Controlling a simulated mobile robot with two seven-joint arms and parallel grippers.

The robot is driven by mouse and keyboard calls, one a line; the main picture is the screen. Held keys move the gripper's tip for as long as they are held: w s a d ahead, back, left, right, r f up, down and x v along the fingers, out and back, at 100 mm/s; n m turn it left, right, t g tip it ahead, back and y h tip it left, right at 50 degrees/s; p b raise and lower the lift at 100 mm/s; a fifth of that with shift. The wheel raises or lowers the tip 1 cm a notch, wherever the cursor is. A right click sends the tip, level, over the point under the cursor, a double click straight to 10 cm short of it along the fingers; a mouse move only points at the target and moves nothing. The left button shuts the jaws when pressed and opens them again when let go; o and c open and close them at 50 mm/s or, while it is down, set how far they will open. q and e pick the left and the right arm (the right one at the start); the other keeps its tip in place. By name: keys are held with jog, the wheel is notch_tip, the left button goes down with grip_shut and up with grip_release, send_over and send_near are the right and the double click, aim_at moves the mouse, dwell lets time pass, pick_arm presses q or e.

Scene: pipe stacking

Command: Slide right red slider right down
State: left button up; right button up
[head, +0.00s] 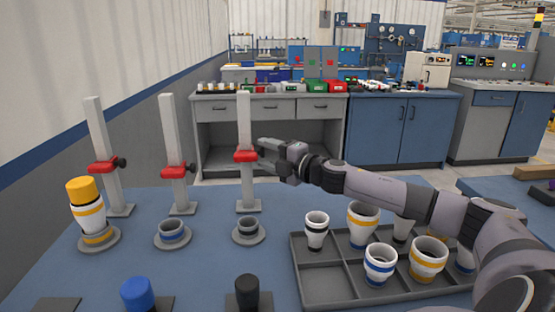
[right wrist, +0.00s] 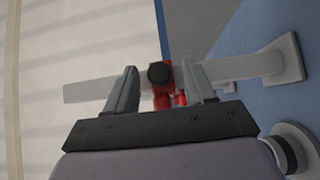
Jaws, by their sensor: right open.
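The right red slider (head: 246,156) sits about halfway up the right grey post (head: 244,120). My right gripper (head: 264,156) reaches in from the right at the slider's height. In the right wrist view the gripper (right wrist: 163,78) is open. Its two fingers stand on either side of the red slider (right wrist: 163,100) and its black knob (right wrist: 159,74). I cannot tell whether the fingers touch it. The left gripper is not in view.
Two more posts carry red sliders, the middle (head: 174,172) and the left (head: 103,167). Round holders stand before the posts; the left one bears a stacked white cup and yellow piece (head: 82,190). A grey tray (head: 325,286) of cups lies under my right arm.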

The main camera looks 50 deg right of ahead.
jog(key=s+b, duration=0.1)
jog(key=s, duration=0.6)
jog(key=shift+d, duration=0.25)
dwell(0.7)
jog(key=shift+w, duration=0.1)
dwell(0.3)
